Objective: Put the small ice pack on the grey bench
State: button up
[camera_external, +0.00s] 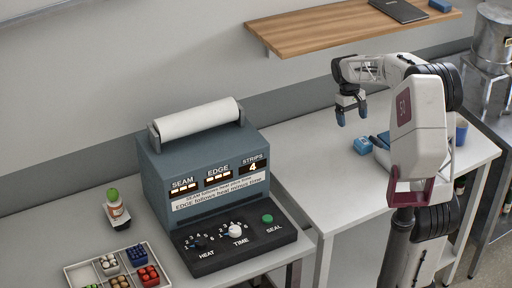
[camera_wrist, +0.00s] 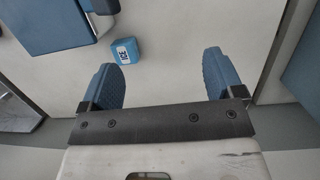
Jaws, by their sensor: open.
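The small ice pack (camera_external: 363,145) is a blue block lying on the pale grey bench (camera_external: 305,155) at the right, below my gripper. In the wrist view the ice pack (camera_wrist: 125,52) shows a white label reading "ICE". My gripper (camera_external: 351,113) is above this bench, open and empty, with blue fingertips pointing down. In the wrist view the open gripper (camera_wrist: 158,62) has the ice pack beyond its fingertips, nearer the left finger and touching neither. Another pale bench (camera_external: 40,240) stands at the left; I cannot tell which one the task calls grey.
A blue and white container (camera_external: 381,141) sits beside the ice pack, partly hidden by my arm. A sealing machine (camera_external: 205,165) stands on the left bench. A wooden shelf (camera_external: 330,32) hangs above, and a steel pot (camera_external: 494,38) is at far right.

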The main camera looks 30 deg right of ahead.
jog(key=s+a+t, duration=0.1)
jog(key=s+a, duration=0.4)
jog(key=s, duration=0.5)
jog(key=s+a+t, duration=0.2)
jog(key=s+a, duration=0.4)
jog(key=s, duration=0.4)
jog(key=s+a+t, duration=0.2)
jog(key=s+a, duration=0.4)
jog(key=s, duration=0.4)
jog(key=shift+s+r, duration=0.3)
jog(key=shift+s, duration=0.1)
jog(key=shift+o, duration=0.4)
jog(key=shift+r, duration=0.1)
